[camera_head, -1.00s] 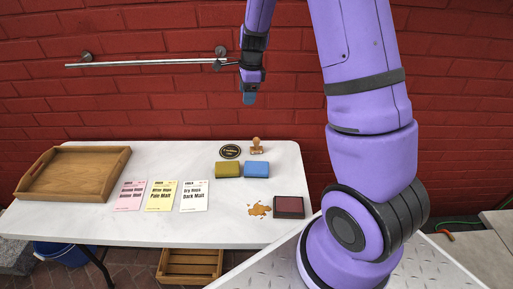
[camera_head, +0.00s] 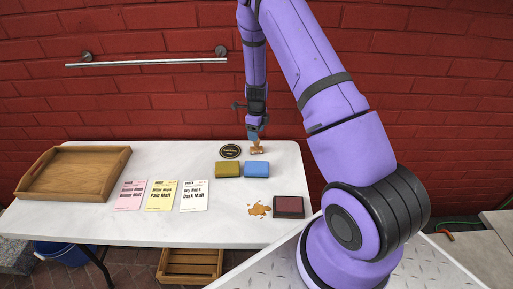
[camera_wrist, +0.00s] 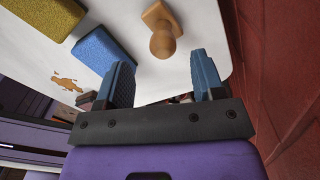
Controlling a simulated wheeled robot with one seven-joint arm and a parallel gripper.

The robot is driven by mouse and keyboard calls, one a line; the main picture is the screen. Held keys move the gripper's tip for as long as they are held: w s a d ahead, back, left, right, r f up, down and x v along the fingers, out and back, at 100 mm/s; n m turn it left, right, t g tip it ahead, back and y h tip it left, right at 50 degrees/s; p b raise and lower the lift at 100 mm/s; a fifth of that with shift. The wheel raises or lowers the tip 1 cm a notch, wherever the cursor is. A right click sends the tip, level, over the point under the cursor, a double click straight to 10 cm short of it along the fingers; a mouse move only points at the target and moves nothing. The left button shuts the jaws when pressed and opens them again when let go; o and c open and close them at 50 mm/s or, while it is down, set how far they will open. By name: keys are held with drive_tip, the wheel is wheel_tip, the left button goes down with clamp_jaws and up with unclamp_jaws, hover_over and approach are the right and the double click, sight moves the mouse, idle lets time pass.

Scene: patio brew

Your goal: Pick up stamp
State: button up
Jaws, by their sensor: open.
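The wooden stamp (camera_head: 257,151) stands at the back of the white table, partly hidden by my gripper in the head view. In the wrist view the stamp (camera_wrist: 163,38) shows its round handle and block base just beyond my fingertips. My gripper (camera_head: 256,136) is above the stamp. In the wrist view my gripper (camera_wrist: 160,72) is open with nothing between its fingers. The stamp's handle lies ahead of the gap between the fingers, apart from both.
A blue sponge (camera_head: 256,169) and a yellow sponge (camera_head: 227,170) lie in front of the stamp. A black round coaster (camera_head: 230,152) is to its left. An ink pad (camera_head: 289,207), spilled bits (camera_head: 258,210), several cards and a wooden tray (camera_head: 75,175) share the table. A red wall stands behind.

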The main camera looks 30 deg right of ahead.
sight(257, 146)
drive_tip(key=shift+d+f, duration=0.1)
drive_tip(key=shift+f, duration=2.8)
drive_tip(key=c, duration=1)
drive_tip(key=shift+r, duration=0.1)
